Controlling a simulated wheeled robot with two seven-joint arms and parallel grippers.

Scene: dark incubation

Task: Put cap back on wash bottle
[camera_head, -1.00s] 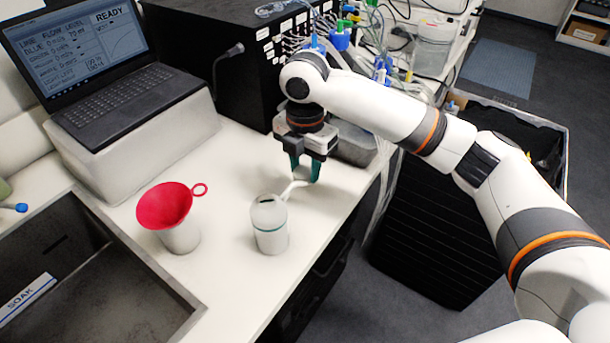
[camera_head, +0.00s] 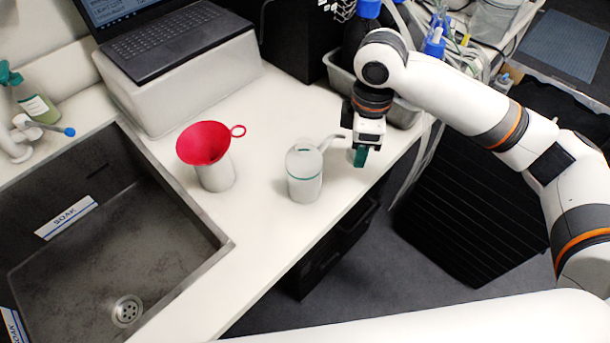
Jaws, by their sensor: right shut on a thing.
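The white wash bottle (camera_head: 305,188) stands upright on the counter, with a teal ring, a pale domed top and a spout (camera_head: 333,139) pointing right. My right gripper (camera_head: 357,156) is just right of the spout, low over the counter, with its teal fingers pointing down. It is shut on a small pale thing, which may be the cap; the fingers hide most of it. I cannot tell whether it touches the spout. My left gripper is not in view.
A red funnel (camera_head: 205,143) sits in a white container (camera_head: 215,174) left of the bottle. A dark sink (camera_head: 105,225) lies further left. A laptop (camera_head: 165,38) stands on a white block behind. The counter's front edge is close to the bottle.

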